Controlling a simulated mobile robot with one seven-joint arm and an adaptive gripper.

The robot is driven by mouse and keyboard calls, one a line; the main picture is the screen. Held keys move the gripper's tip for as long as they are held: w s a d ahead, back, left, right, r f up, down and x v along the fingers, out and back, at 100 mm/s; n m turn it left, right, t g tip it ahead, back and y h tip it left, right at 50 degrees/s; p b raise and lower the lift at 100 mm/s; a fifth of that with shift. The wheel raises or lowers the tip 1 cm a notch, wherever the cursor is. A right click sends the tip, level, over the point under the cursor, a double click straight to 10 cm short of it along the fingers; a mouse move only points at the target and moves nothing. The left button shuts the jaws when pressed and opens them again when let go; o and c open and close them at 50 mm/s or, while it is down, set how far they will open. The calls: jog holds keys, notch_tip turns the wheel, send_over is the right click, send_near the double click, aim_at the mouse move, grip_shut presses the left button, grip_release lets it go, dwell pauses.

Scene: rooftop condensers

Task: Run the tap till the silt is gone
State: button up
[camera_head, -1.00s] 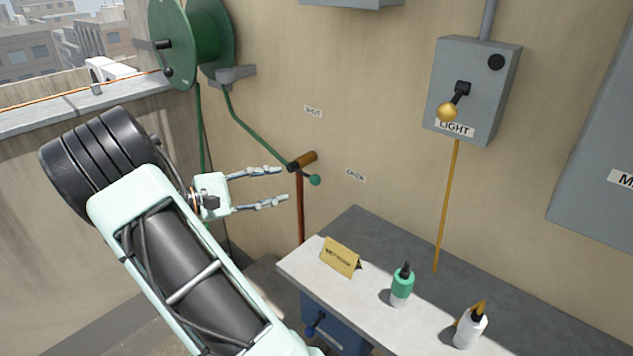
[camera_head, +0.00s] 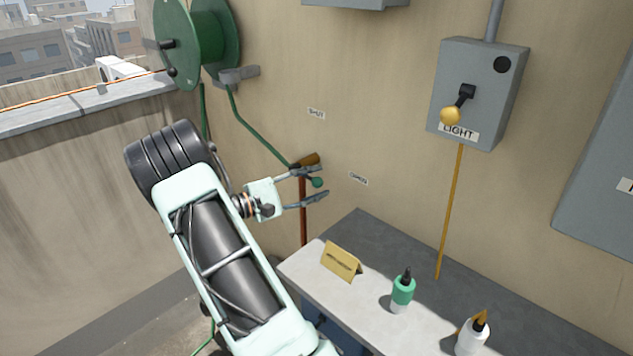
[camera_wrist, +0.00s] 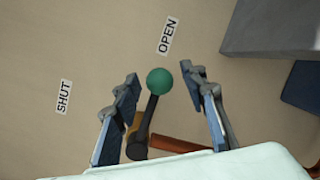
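The tap has a brown wooden-coloured body (camera_head: 309,160) on an upright copper pipe (camera_head: 303,215), with a dark lever ending in a green knob (camera_head: 317,182). My gripper (camera_head: 318,182) is open at the tap, its fingers apart on either side of the lever. In the wrist view the green knob (camera_wrist: 159,81) sits between the two fingertips (camera_wrist: 160,80), with a gap visible on each side. The knob end points towards the OPEN label (camera_wrist: 168,35); the SHUT label (camera_wrist: 63,97) is off to the left. The tap's outlet and any water are not visible.
A pale bench (camera_head: 315,265) stands below right, holding a yellow card (camera_head: 342,261), a green bottle (camera_head: 402,291) and a white bottle (camera_head: 471,336). A LIGHT switch box (camera_head: 480,85) is on the wall. A green hose reel (camera_head: 200,40) hangs upper left.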

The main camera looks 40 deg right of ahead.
jog(key=shift+d, duration=0.35)
jog(key=shift+c, duration=0.6)
grip_shut()
